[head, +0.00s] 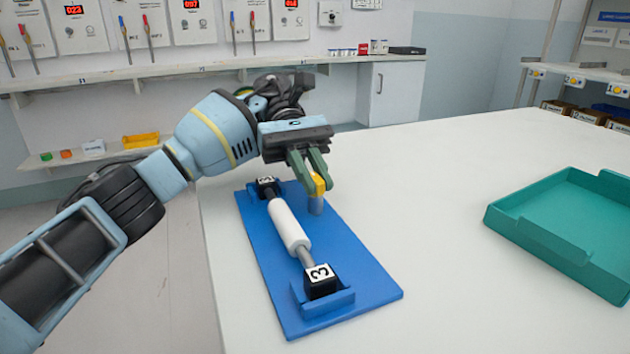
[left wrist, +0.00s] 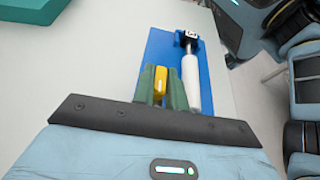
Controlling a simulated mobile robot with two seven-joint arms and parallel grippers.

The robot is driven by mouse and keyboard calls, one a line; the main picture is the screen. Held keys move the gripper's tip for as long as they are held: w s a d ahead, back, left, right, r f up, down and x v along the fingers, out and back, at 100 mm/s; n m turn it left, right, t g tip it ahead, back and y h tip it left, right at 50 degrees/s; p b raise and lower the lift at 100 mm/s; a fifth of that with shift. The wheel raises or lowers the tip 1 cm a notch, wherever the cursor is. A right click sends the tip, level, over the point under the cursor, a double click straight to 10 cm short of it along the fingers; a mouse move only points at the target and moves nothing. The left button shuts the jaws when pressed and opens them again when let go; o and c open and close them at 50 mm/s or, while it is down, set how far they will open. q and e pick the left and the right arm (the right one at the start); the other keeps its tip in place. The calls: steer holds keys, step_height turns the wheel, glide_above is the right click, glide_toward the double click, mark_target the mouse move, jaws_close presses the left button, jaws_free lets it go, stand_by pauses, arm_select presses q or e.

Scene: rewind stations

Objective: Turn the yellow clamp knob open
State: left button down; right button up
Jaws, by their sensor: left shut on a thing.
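The yellow clamp knob (head: 318,184) stands on a grey post (head: 315,205) on the blue base plate (head: 350,260). My left gripper (head: 314,178) comes down from above and is shut on the knob, one green finger on each side. In the left wrist view the knob (left wrist: 160,80) shows between the two fingers. Beside it a white roller (head: 288,225) on a grey shaft lies along the plate, with a black end block marked 3 (head: 321,281) at the near end and another block (head: 267,187) at the far end. My right gripper is not in view.
A teal tray (head: 565,225) stands on the white table at the right. The table between plate and tray is clear. Behind are a wall shelf (head: 150,72) and a yellow bin (head: 141,141).

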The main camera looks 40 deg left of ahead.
arm_select(q)
steer(key=shift+f+g, duration=0.1)
steer(key=shift+g, duration=0.2)
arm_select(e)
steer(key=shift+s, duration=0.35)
arm_select(q)
steer(key=c, duration=1.4)
jaws_free()
steer(key=shift+c, duration=0.2)
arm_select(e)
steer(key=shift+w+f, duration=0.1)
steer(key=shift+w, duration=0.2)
